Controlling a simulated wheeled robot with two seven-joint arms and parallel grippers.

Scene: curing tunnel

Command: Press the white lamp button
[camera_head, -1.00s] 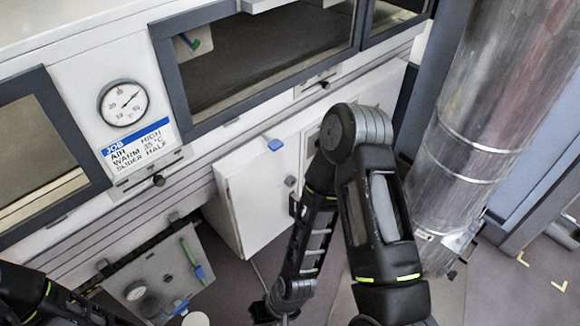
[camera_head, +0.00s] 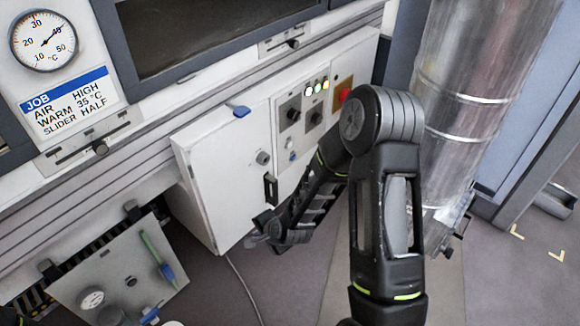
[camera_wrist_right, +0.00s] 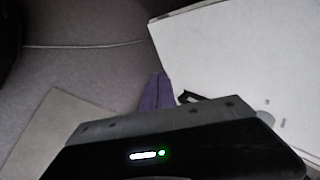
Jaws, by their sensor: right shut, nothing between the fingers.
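The control panel (camera_head: 314,112) is on the front of the white cabinet, right of its door. It has a row of small lit lamps (camera_head: 317,87), pale and green; I cannot tell for certain which is the white lamp button. Below are two dark knobs, and a red button (camera_head: 345,94) is on a yellow plate to the right. My right arm crosses in front of the panel's lower right. My right gripper (camera_head: 260,232) is shut and empty, low by the cabinet door's bottom edge, apart from the lamps. My left gripper is out of view.
A large metal duct (camera_head: 465,100) stands right of my arm. A gauge (camera_head: 43,41) and job card (camera_head: 68,101) are upper left. A tilted panel (camera_head: 115,270) is lower left. A cable lies on the floor.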

